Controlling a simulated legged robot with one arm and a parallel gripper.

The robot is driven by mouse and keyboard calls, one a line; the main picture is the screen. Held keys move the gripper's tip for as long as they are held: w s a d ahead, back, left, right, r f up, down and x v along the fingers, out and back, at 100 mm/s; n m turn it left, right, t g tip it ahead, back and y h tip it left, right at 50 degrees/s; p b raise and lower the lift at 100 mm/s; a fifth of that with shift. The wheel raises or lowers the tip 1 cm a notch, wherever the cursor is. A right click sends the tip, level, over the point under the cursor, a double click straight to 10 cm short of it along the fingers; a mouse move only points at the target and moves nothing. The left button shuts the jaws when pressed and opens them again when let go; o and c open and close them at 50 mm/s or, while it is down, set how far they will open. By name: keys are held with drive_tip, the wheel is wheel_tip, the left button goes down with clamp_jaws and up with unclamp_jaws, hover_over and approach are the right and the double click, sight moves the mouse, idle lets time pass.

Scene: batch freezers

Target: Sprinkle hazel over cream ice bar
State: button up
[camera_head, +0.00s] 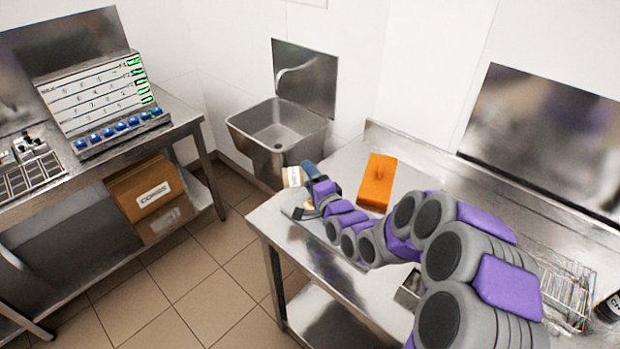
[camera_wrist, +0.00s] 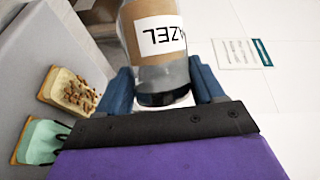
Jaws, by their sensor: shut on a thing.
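My gripper (camera_wrist: 165,92) is shut on a hazel jar (camera_wrist: 155,40), its blue fingers on either side of the jar. The jar has a brown band and a white label reading "ZEL", upside down in the wrist view. In the head view, my gripper (camera_head: 308,180) is over the near-left end of the steel table, with the jar's pale label (camera_head: 292,176) beside it. The cream ice bar (camera_wrist: 66,92) lies at the left of the wrist view, apart from the jar, with brown bits scattered on top. The jar's tilt is hard to tell.
A mint-green bar (camera_wrist: 42,140) lies beside the cream one. An orange block (camera_head: 377,182) sits on the steel table (camera_head: 345,160) behind my arm. A sink (camera_head: 278,130) stands beyond, a wire rack (camera_head: 565,285) at right. A counter with a control panel (camera_head: 105,95) stands left.

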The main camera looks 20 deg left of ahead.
drive_tip(key=shift+r+n, duration=0.35)
drive_tip(key=shift+n, duration=0.15)
drive_tip(key=shift+r+n+h+p, duration=0.5)
drive_tip(key=shift+r+n+p, duration=0.3)
drive_tip(key=shift+r+n+g+h+p, duration=0.45)
drive_tip(key=shift+r+n+h, duration=0.2)
drive_tip(key=shift+n, duration=0.35)
drive_tip(key=shift+r+n+h, duration=0.45)
drive_tip(key=shift+r+n, duration=0.3)
drive_tip(key=shift+n, duration=0.15)
drive_tip(key=shift+r+n+t+h, duration=0.25)
drive_tip(key=shift+r+n+h, duration=0.25)
drive_tip(key=shift+n, duration=0.3)
